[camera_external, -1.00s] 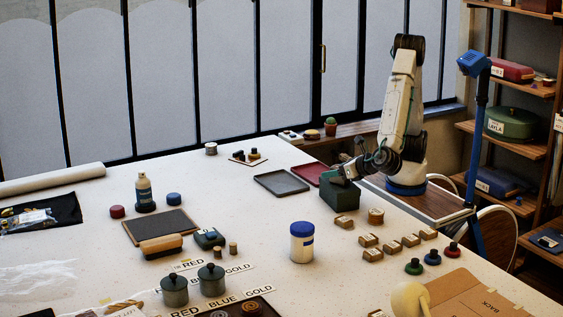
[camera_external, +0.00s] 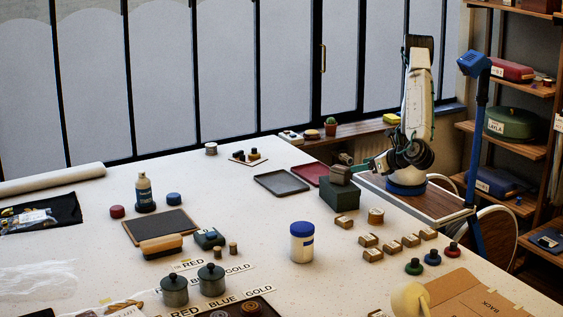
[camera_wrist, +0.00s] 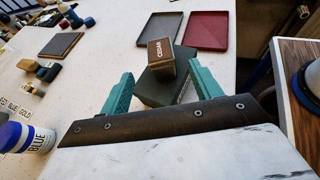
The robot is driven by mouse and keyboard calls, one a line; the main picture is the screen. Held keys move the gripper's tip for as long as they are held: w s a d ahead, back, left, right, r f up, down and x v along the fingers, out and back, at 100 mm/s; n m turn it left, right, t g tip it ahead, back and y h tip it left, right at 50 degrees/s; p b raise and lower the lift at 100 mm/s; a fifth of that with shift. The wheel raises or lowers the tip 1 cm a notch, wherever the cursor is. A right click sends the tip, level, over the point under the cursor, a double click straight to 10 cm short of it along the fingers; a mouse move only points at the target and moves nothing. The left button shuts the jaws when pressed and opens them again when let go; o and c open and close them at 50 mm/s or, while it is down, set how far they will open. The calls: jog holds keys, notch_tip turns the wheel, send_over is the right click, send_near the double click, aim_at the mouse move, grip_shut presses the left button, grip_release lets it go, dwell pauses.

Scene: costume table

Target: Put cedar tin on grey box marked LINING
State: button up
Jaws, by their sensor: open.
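The cedar tin (camera_external: 341,174) is a small brown block with a CEDAR label, readable in the wrist view (camera_wrist: 160,56). It rests on top of a dark grey-green box (camera_external: 340,198), which also shows in the wrist view (camera_wrist: 152,92). The tin sits turned relative to the box, towards its far side in the wrist view. No LINING marking is visible on the box from these views. My gripper (camera_wrist: 158,82) is open, its green fingers apart and the tin beyond their tips. In the external view my gripper (camera_external: 357,164) is just behind and right of the tin.
A grey tray (camera_external: 281,183) and a red tray (camera_external: 308,174) lie beside the box. Several small brown blocks (camera_external: 368,240) lie in front of it. A white jar with a blue lid (camera_external: 302,243) stands nearer. The table between jar and trays is clear.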

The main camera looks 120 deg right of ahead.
jog(key=s+d+r+m+g+y, duration=0.1)
jog(key=s+d+m+g+y, duration=0.15)
jog(key=s+d+m, duration=0.4)
jog(key=s+d+r+m+g+y, duration=0.2)
jog(key=d+m+g, duration=0.1)
jog(key=d, duration=0.6)
jog(key=s+d+f+m+t+y, duration=0.1)
jog(key=s+d+m+y, duration=0.3)
jog(key=s+m+y, duration=0.4)
jog(key=s+m+t, duration=0.1)
jog(key=s+m, duration=0.3)
jog(key=m, duration=0.1)
jog(key=shift+f, duration=0.3)
